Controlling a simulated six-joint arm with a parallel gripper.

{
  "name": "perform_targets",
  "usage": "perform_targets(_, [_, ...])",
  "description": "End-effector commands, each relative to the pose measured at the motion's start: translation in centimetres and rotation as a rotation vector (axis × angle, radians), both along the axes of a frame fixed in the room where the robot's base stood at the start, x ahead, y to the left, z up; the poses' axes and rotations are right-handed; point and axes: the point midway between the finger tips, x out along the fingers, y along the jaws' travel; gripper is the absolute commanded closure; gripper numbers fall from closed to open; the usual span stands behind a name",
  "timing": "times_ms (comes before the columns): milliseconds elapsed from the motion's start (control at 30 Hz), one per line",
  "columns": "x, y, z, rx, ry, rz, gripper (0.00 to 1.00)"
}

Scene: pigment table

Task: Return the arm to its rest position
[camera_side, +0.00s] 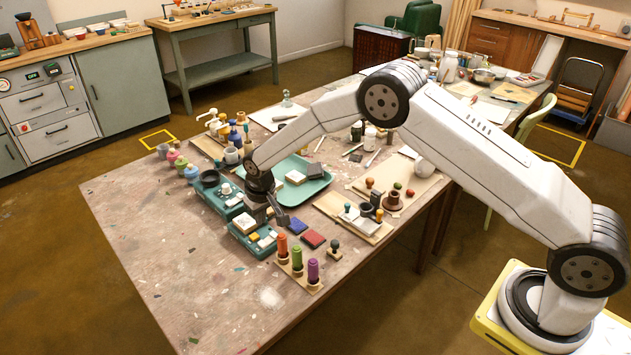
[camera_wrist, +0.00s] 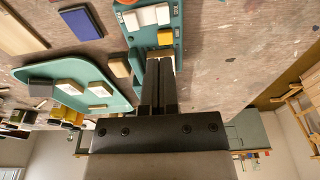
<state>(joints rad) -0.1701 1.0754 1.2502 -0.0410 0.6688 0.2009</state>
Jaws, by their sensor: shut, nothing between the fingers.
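My gripper (camera_side: 281,217) is low over the work table (camera_side: 150,240), with its dark fingers by the near teal box (camera_side: 243,243). In the wrist view my gripper's fingers (camera_wrist: 159,62) lie side by side, shut and empty. They overlap a teal box (camera_wrist: 172,40) with white blocks (camera_wrist: 148,15) in it. My white arm reaches across the table from its yellow base at the right. Whether the fingertips touch anything is hard to tell.
A green tray (camera_side: 318,186) with blocks lies behind my gripper. In front stand orange (camera_side: 282,246), green (camera_side: 297,258) and purple (camera_side: 313,270) handled stamps. The table's left front is clear.

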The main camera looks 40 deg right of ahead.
Motion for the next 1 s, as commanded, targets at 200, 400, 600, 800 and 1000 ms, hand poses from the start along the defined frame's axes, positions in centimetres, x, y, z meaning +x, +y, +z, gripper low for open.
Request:
perform_targets(200, [0.0,0.0,0.3,0.0,0.001,0.0,1.0])
perform_targets(400, [0.0,0.0,0.3,0.0,0.0,0.0,1.0])
perform_targets(600, [-0.4,-0.4,1.1,0.001,-0.003,-0.001,1.0])
perform_targets(800, [-2.1,-1.5,3.4,0.002,-0.011,0.0,1.0])
perform_targets(1000, [-5.2,-3.2,6.4,0.005,-0.023,0.001,1.0])
